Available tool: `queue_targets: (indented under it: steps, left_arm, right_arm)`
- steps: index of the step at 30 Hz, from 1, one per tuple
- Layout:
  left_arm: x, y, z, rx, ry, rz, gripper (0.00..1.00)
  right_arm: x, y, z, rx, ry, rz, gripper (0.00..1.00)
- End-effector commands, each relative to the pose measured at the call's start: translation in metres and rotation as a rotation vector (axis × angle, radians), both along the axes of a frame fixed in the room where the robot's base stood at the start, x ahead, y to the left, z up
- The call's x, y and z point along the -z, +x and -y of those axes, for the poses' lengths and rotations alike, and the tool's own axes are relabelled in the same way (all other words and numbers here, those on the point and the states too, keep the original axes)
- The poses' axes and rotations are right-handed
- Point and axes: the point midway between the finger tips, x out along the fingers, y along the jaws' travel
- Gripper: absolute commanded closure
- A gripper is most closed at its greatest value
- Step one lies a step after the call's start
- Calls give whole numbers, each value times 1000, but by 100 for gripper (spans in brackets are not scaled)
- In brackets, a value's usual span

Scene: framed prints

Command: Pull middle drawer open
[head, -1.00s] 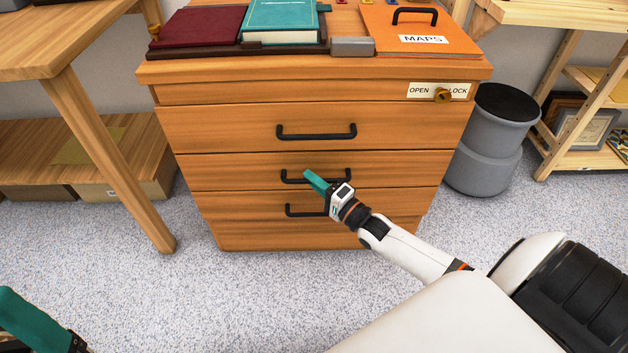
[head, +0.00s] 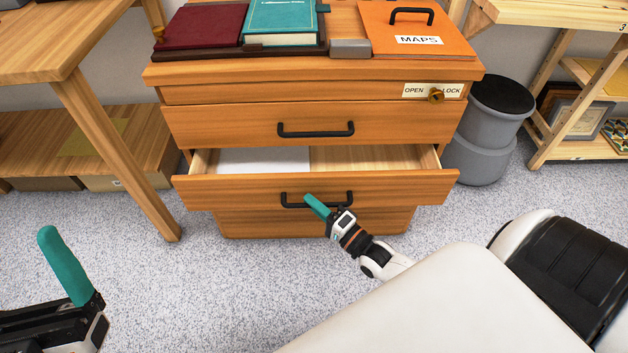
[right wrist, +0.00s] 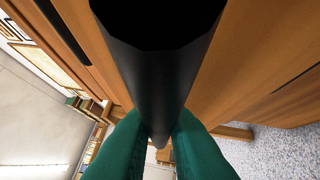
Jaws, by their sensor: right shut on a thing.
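The middle drawer (head: 240,190) of the wooden cabinet (head: 290,92) stands pulled out, and a white sheet (head: 262,160) shows inside it on the left. My right gripper (head: 312,202) is at the black handle (head: 290,201) on the drawer's front. In the right wrist view its green fingers (right wrist: 158,148) are shut on the dark handle bar (right wrist: 160,75). The drawer above is shut. The drawer below is mostly hidden by the open one. My left gripper (head: 64,265) is at the lower left, away from the cabinet; only one green finger shows clearly.
On the cabinet top lie a dark red book (head: 205,25), a teal book (head: 282,22) and an orange MAPS case (head: 415,30). A grey bin (head: 490,130) stands close on the right. A wooden table leg (head: 120,155) is on the left. The carpet in front is clear.

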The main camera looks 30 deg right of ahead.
Motion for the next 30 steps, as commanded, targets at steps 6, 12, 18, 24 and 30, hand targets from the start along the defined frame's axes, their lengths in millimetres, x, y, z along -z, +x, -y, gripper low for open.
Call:
queue_targets:
  steps: [6, 12, 18, 24, 30]
  left_arm:
    - [34, 49, 7, -22, 118, -394, 0]
    - [80, 73, 6, -39, 210, -726, 0]
    - [127, 76, -1, -54, 289, -1028, 0]
    - [167, 66, -10, -65, 350, -1274, 0]
    - [189, 55, -16, -71, 384, -1420, 0]
  right_arm:
    - [-2, -35, -21, -1, 1, -7, 100]
    - [-2, -69, -41, -1, 2, -7, 100]
    - [-1, -107, -65, -1, 2, -8, 100]
    - [-1, -151, -92, -1, 3, -7, 100]
    - [0, -189, -116, -1, 1, -5, 100]
